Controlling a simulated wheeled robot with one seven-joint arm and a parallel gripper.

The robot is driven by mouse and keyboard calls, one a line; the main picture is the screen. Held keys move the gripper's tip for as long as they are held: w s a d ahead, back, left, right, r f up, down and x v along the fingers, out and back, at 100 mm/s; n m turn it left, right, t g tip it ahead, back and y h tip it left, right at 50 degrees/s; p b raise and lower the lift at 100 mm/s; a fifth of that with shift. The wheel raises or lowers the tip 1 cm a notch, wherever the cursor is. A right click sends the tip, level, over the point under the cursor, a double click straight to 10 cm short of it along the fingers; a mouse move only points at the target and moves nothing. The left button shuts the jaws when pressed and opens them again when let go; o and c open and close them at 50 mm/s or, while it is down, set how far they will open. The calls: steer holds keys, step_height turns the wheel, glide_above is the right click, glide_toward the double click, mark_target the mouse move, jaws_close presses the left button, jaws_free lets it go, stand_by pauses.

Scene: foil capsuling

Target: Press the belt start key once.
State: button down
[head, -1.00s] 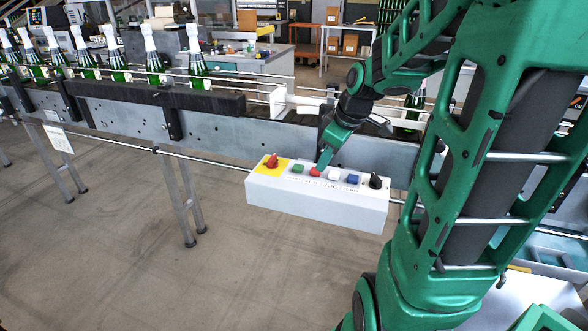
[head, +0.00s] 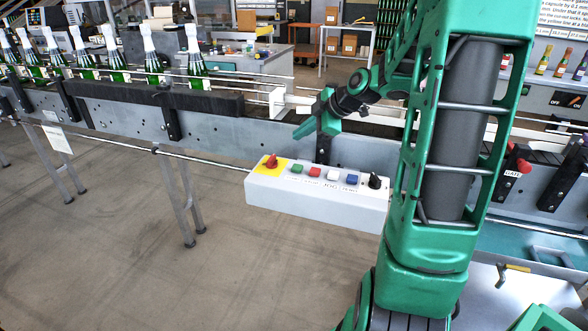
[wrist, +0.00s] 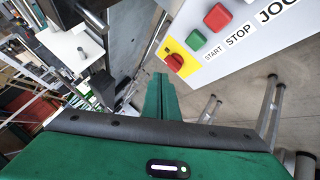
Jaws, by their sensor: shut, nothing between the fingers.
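The start key is the green button (head: 297,169) on a white control box (head: 310,205) at the front of the conveyor. In the wrist view this green button (wrist: 196,40) has the printed word START near it. The red stop key (head: 315,172) sits just to its right. My gripper (head: 298,134) is shut and empty, above and behind the box with its fingertips pointing left. It is apart from all the keys. In the wrist view my fingertips (wrist: 160,78) are left of and below the green button.
A red knob on a yellow plate (head: 271,162) is left of the green key. A white key (head: 333,175), a blue key (head: 352,179) and a black knob (head: 375,181) are to the right. Foil-topped bottles (head: 150,55) stand on the conveyor (head: 215,130).

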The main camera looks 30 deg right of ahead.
mark_target(301, 168)
steer(key=shift+f, duration=4.1)
steer(key=shift+f, duration=0.1)
steer(key=shift+f, duration=0.3)
